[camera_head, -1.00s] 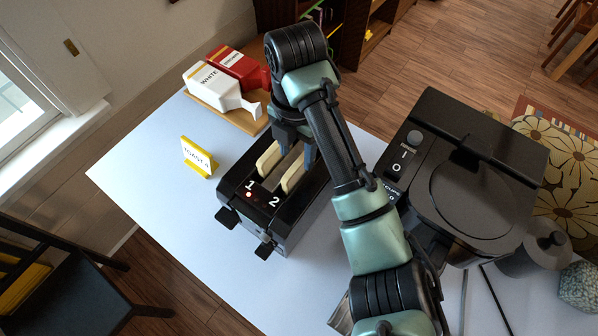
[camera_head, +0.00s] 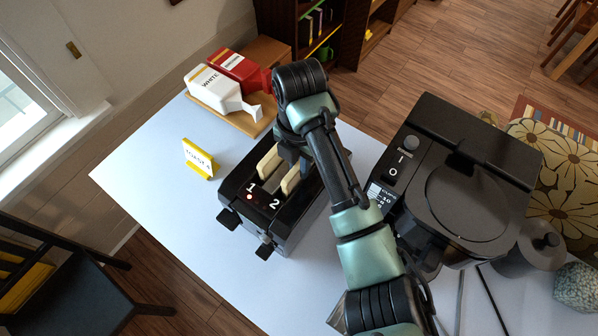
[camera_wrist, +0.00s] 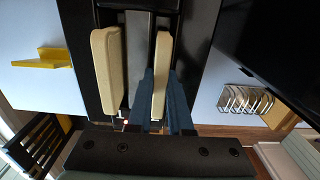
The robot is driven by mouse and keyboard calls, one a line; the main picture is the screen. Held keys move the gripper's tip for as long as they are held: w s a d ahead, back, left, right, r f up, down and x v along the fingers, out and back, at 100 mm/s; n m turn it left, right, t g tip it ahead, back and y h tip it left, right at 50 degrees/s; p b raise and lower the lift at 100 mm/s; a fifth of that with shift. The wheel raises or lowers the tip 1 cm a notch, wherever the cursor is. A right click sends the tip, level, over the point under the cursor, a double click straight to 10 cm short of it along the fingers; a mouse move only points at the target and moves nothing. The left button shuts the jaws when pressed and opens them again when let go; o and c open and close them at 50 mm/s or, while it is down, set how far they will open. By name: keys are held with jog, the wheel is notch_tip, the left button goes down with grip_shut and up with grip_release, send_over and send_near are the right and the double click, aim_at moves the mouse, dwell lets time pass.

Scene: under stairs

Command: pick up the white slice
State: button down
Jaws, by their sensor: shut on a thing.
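The black two-slot toaster (camera_head: 232,190) stands on the white table, with the numbers 1 and 2 on its top. One pale slice (camera_head: 269,163) stands upright in slot 1, on the left; it also shows in the wrist view (camera_wrist: 107,70). Another pale slice (camera_head: 290,182) stands in slot 2; it also shows in the wrist view (camera_wrist: 161,70). The two slices look much alike in colour. My gripper (camera_wrist: 163,95) is shut on the slot 2 slice, one blue finger on each side. In the head view my arm partly hides this slice.
A white bottle-shaped pack marked WHITE (camera_head: 213,88) and a red one (camera_head: 240,70) lie on a wooden board behind the toaster. A yellow-based sign (camera_head: 198,158) stands to the left. A large black appliance (camera_head: 470,180) stands close on the right. A wire rack (camera_wrist: 245,99) shows in the wrist view.

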notch_tip(320, 180, up, 9)
jog(key=shift+r, duration=0.1)
notch_tip(320, 180, up, 9)
jog(key=p, duration=0.8)
